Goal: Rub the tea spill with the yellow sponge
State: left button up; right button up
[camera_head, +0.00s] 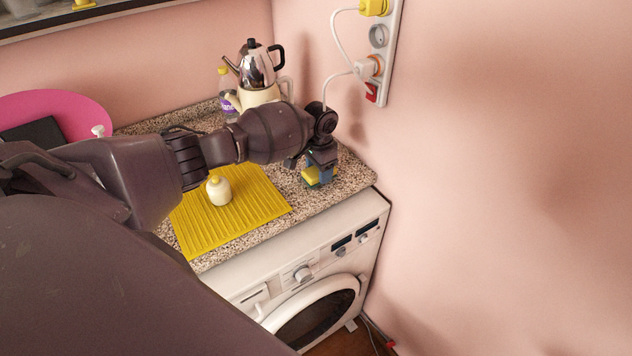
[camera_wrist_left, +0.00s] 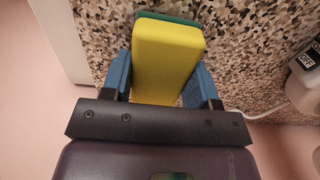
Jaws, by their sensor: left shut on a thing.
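My left gripper (camera_head: 321,172) reaches down over the right end of the speckled counter (camera_head: 345,175). Its blue fingers are shut on the yellow sponge (camera_head: 310,177), which has a green side. In the left wrist view the sponge (camera_wrist_left: 167,60) sits between the two blue fingers (camera_wrist_left: 160,85), above or against the counter; I cannot tell if it touches. No tea spill can be made out; the arm and sponge hide part of the counter. My right gripper is not in view.
A yellow ribbed mat (camera_head: 265,205) with a small white bottle (camera_head: 218,191) lies left of the gripper. A kettle (camera_head: 257,72) and a purple-labelled bottle (camera_head: 226,100) stand behind. A pink wall closes the right side, with a power strip (camera_head: 384,45). A washing machine (camera_head: 320,270) is below.

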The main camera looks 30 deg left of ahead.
pick_arm(q)
jog(key=shift+w, duration=0.25)
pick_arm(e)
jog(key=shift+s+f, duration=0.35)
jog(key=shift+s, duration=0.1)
pick_arm(q)
jog(key=shift+w+d+f+b, duration=0.15)
jog(key=shift+w+d+b, duration=0.3)
jog(key=shift+w, duration=0.3)
jog(key=shift+a, duration=0.1)
jog(key=shift+s+a+p, duration=0.1)
jog(key=shift+s+p, duration=0.25)
jog(key=shift+p, duration=0.15)
jog(key=shift+s+a+p, duration=0.3)
jog(key=shift+s+p, duration=0.45)
jog(key=shift+p, duration=0.2)
jog(key=shift+s+a+f, duration=0.15)
jog(key=shift+s+a, duration=0.15)
jog(key=shift+s, duration=0.35)
jog(key=shift+s+a, duration=0.1)
jog(key=shift+s, duration=0.4)
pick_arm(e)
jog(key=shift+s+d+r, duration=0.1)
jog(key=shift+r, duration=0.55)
